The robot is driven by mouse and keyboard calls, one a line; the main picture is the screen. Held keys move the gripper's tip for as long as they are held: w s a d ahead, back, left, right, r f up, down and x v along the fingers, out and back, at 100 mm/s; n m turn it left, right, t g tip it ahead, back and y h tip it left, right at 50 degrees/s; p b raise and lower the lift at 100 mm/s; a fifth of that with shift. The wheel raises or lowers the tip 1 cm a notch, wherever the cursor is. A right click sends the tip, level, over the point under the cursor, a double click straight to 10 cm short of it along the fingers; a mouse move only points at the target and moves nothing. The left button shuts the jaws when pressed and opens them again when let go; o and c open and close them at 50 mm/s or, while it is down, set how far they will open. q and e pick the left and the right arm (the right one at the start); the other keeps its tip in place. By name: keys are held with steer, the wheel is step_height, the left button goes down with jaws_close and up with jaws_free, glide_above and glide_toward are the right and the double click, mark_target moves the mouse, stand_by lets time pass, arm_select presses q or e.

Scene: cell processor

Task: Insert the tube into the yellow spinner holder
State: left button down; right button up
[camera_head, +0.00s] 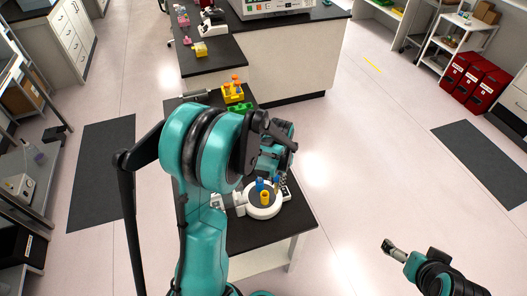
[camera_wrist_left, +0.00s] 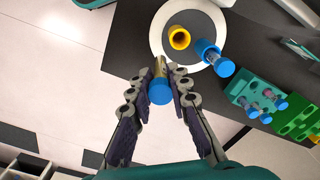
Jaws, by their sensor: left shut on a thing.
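The tube (camera_wrist_left: 160,88) has a blue cap and a yellowish label. My left gripper (camera_wrist_left: 161,80) is shut on it in the left wrist view. The spinner (camera_wrist_left: 160,38) is a white round device with a grey disc. The yellow spinner holder (camera_wrist_left: 180,38) stands on the disc, open and apart from the tube. A blue holder (camera_wrist_left: 205,47) beside it has a blue-capped tube in it. In the head view the yellow holder (camera_head: 265,198) is at the spinner's front, and my left arm hides much of the left gripper. My right gripper (camera_head: 389,246) is low right, away from the bench; its jaws are unclear.
A teal rack (camera_wrist_left: 240,88) with several blue-capped tubes and a green rack (camera_wrist_left: 299,122) lie right of the spinner in the wrist view. The dark bench (camera_head: 290,215) has a free front corner. Yellow and green racks (camera_head: 233,95) stand at the bench's far end.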

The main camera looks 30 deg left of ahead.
arm_select(q)
steer(key=s+a+r+p, duration=0.1)
steer(key=a+r+p, duration=0.3)
steer(key=r+p, duration=0.1)
steer(key=shift+s+m+p, duration=0.25)
steer(key=shift+m+p, duration=0.05)
steer(key=shift+p, duration=0.55)
arm_select(e)
step_height(320, 180, up, 9)
steer(key=shift+s, duration=0.25)
arm_select(q)
steer(key=shift+d, duration=0.1)
arm_select(e)
steer(key=shift+s, duration=0.1)
steer(key=shift+f, duration=0.15)
arm_select(q)
step_height(320, 180, down, 4)
steer(key=b, duration=0.5)
steer(key=shift+s+f, duration=0.1)
steer(key=shift+s, duration=0.05)
arm_select(e)
step_height(320, 180, down, 5)
steer(key=shift+r, duration=0.2)
arm_select(q)
steer(key=shift+f, duration=0.2)
arm_select(e)
steer(key=shift+f, duration=0.25)
